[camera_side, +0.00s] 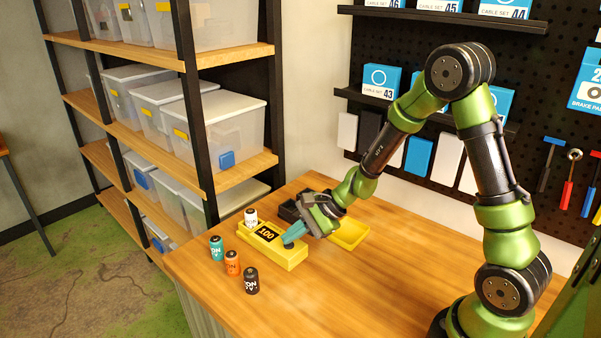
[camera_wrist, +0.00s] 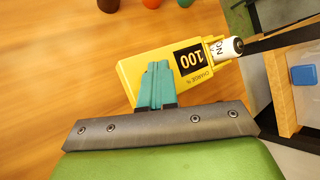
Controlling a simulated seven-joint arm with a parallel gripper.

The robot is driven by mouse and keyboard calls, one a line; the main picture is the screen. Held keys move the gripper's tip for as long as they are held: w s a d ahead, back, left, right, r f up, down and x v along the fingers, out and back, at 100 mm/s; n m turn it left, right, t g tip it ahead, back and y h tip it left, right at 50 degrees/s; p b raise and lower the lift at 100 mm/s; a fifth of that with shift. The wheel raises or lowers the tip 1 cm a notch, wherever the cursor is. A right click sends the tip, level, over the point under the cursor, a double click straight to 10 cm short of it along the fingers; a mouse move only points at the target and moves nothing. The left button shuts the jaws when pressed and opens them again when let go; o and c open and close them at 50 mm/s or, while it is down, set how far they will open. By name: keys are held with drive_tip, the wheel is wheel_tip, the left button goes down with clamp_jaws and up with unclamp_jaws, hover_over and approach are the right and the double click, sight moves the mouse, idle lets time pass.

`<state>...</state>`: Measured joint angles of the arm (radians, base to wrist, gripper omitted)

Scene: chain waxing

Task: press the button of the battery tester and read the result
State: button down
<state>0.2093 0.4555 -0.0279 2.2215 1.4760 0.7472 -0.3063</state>
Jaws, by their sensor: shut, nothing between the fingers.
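The yellow battery tester (camera_side: 287,257) lies on the wooden bench and also shows in the wrist view (camera_wrist: 135,72). Its black display (camera_side: 266,233) reads 100, and in the wrist view the display (camera_wrist: 190,59) has "CHARGE %" beside it. A white battery (camera_side: 251,217) sits at the display end of the tester; it also shows in the wrist view (camera_wrist: 229,47). My gripper (camera_side: 290,242) is shut and empty, its teal fingertips (camera_wrist: 157,68) at the tester's end opposite the white battery. The button is hidden by the fingers; contact cannot be made out.
A teal battery (camera_side: 216,248), an orange battery (camera_side: 232,263) and a black battery (camera_side: 251,281) stand in front of the tester. A black tray (camera_side: 288,211) and a yellow tray (camera_side: 351,234) lie behind it. Shelves with bins (camera_side: 236,140) stand left; the bench's right front is clear.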

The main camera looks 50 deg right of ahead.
sight(293, 245)
drive_tip(key=shift+r, duration=0.85)
drive_tip(key=shift+r, duration=2.55)
drive_tip(key=shift+s, duration=0.1)
